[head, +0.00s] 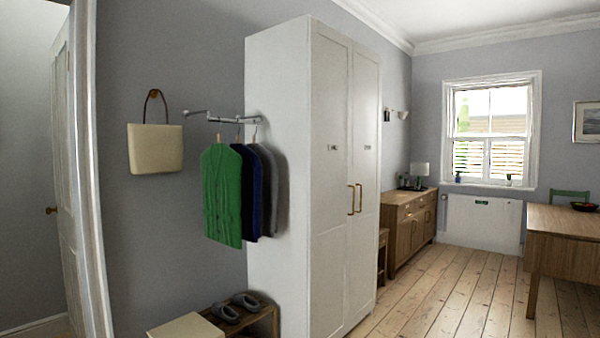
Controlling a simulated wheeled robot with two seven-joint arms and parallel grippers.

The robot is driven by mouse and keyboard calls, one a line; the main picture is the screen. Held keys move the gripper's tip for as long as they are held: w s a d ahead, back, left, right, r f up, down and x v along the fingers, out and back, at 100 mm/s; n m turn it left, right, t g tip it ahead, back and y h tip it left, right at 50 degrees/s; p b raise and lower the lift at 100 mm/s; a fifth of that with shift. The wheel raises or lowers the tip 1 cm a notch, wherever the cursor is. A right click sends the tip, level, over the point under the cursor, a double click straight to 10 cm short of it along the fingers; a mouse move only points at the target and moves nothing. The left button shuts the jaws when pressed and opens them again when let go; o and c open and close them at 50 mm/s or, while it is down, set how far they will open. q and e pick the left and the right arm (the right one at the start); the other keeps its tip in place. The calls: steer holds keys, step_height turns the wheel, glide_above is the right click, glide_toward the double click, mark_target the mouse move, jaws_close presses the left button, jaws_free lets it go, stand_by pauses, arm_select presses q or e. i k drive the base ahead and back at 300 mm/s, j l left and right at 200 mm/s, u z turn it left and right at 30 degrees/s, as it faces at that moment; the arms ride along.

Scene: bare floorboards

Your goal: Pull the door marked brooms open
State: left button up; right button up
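A tall white cupboard (277,180) stands against the grey wall in the middle of the head view. Its front has two tall panelled doors, the left door (329,230) and the right door (365,240), and both look shut. Each door carries a small dark label, the left label (333,147) and the right label (367,147). The writing is too small to read, so I cannot tell which door is marked brooms. Two brass-coloured upright handles, the left handle (351,199) and the right handle (360,198), sit close together at the middle seam. Neither gripper shows.
Clothes (222,195) hang from a wall rail left of the cupboard. A low shoe bench (262,312) stands below them. A wooden sideboard (405,232) stands beyond the cupboard, and a wooden table (565,228) is at right. Bare floorboards (440,300) lie open between.

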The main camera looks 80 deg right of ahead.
mark_target(366, 66)
steer(key=z, duration=3.25)
steer(key=i, duration=0.65)
